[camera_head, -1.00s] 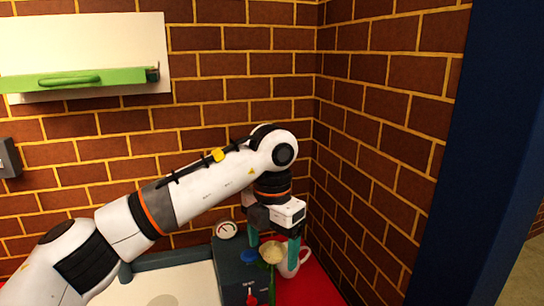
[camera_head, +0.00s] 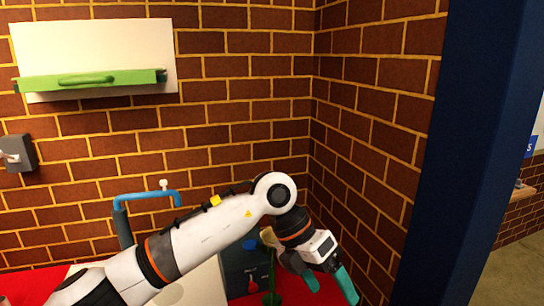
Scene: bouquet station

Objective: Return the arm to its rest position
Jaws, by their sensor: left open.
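My left arm (camera_head: 205,235) comes in from the lower left and bends down at its elbow near the brick corner. My left gripper (camera_head: 330,283) hangs tilted toward the lower right, with its two teal fingers apart and nothing visible between them. My right gripper is not in view.
A dark box (camera_head: 235,275) with a blue top part and a red knob sits on the red surface (camera_head: 30,284). A blue pipe (camera_head: 148,195) rises left of it. A green rail (camera_head: 90,81) is on the wall. A dark blue post (camera_head: 450,150) stands at right.

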